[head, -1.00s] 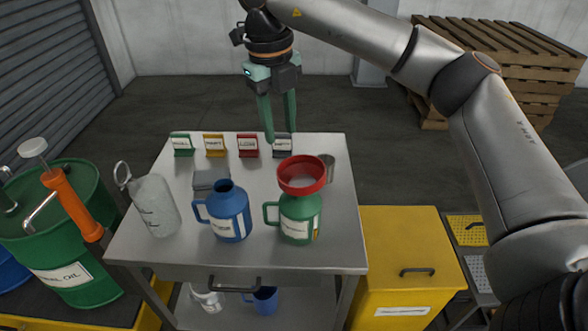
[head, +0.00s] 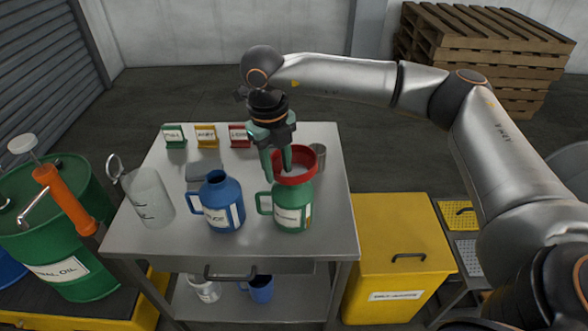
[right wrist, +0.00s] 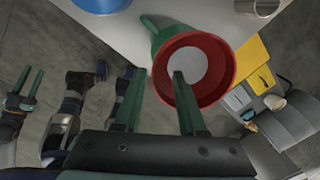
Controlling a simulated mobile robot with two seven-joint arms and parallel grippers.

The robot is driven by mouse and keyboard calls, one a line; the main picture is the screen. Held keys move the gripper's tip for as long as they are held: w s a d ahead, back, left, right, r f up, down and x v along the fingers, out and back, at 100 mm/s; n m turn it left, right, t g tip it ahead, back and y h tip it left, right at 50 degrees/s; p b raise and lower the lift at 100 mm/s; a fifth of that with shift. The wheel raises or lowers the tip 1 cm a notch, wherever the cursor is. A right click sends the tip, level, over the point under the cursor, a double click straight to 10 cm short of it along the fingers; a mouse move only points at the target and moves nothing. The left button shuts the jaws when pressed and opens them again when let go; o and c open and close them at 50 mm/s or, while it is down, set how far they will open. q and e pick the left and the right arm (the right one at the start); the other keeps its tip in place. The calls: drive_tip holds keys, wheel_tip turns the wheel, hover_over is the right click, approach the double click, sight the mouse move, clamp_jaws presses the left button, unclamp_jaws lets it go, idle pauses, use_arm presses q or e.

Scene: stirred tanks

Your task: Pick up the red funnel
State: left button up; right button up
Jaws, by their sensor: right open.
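The red funnel (head: 305,172) sits upright in the mouth of the green jug (head: 293,208) on the metal table. My right gripper (head: 278,174) is open at the funnel's left side, pointing down. In the right wrist view, one finger of the right gripper (right wrist: 158,74) is outside the rim of the red funnel (right wrist: 222,62) and the other is over its inside, with the rim between them. Whether a finger touches the wall cannot be told. My left gripper (right wrist: 30,85) shows small at the left of the right wrist view, its two green fingers apart and empty.
A blue jug (head: 220,205) stands close left of the green jug. A metal cup (head: 318,155) is just behind the funnel. A clear pitcher (head: 150,198) and several coloured label stands (head: 206,138) are further left. A yellow bin (head: 398,260) stands right of the table.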

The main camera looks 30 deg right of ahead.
drive_tip(key=shift+c, duration=0.2)
clamp_jaws()
idle(1.1)
